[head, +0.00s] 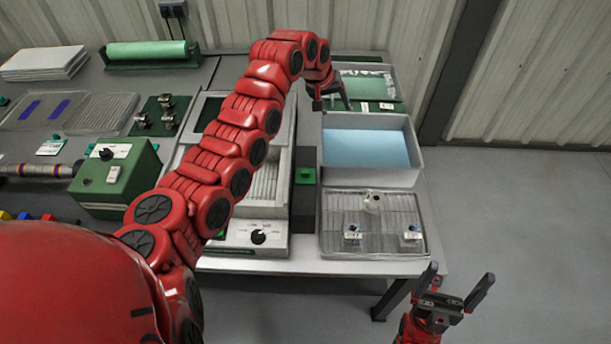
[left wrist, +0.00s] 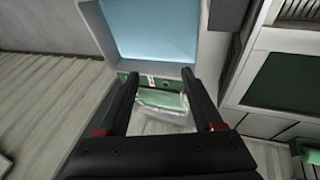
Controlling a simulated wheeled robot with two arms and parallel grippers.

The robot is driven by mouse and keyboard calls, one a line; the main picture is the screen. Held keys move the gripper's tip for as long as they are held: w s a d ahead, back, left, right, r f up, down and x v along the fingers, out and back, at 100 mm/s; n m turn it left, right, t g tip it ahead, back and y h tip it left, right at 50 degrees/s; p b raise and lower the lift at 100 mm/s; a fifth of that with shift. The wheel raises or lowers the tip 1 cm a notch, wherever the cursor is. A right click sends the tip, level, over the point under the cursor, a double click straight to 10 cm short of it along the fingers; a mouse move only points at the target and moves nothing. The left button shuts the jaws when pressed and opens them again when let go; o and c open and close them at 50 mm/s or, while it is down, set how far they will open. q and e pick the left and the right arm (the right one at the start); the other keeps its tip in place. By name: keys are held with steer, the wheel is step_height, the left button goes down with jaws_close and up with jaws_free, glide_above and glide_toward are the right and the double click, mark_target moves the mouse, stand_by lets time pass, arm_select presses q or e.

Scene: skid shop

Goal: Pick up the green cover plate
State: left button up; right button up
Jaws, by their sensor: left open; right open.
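A dark green plate with white labels (head: 376,106) lies at the back right of the bench, behind the blue-lined tray; it seems to be the green cover plate. In the left wrist view the green plate (left wrist: 160,82) shows between the fingertips, with a shiny pale green sheet beside it. My left gripper (head: 333,97) is open and empty at the plate's left end in the head view; it also shows in the left wrist view (left wrist: 160,73). I cannot tell its height above the plate. My right gripper (head: 456,289) is open and empty, off the bench's front right corner.
The blue-lined tray (head: 402,178) and a wire rack (head: 330,243) with small parts stand in front of the plate. A dark block (head: 304,208) with a green top and a grey device (head: 270,238) stand left of them. A corrugated wall (head: 380,25) is close behind.

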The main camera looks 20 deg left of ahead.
arm_select(q)
steer(key=s+a+r+g+y, duration=0.1)
steer(key=s+a+g+y, duration=0.3)
steer(key=s, duration=0.7)
steer(key=h+p, duration=0.1)
steer(key=p, duration=0.2)
glide_above(305, 171)
steer(key=shift+g, duration=0.4)
step_height(305, 171, down, 10)
steer(key=shift+f, duration=0.85)
steer(key=shift+d+f+p, duration=0.1)
steer(key=shift+f+p, duration=0.25)
steer(key=shift+p, duration=0.2)
step_height(305, 171, down, 4)
steer(key=shift+r+p, duration=0.1)
steer(key=shift+p, duration=0.55)
steer(key=shift+f, duration=0.4)
jaws_close()
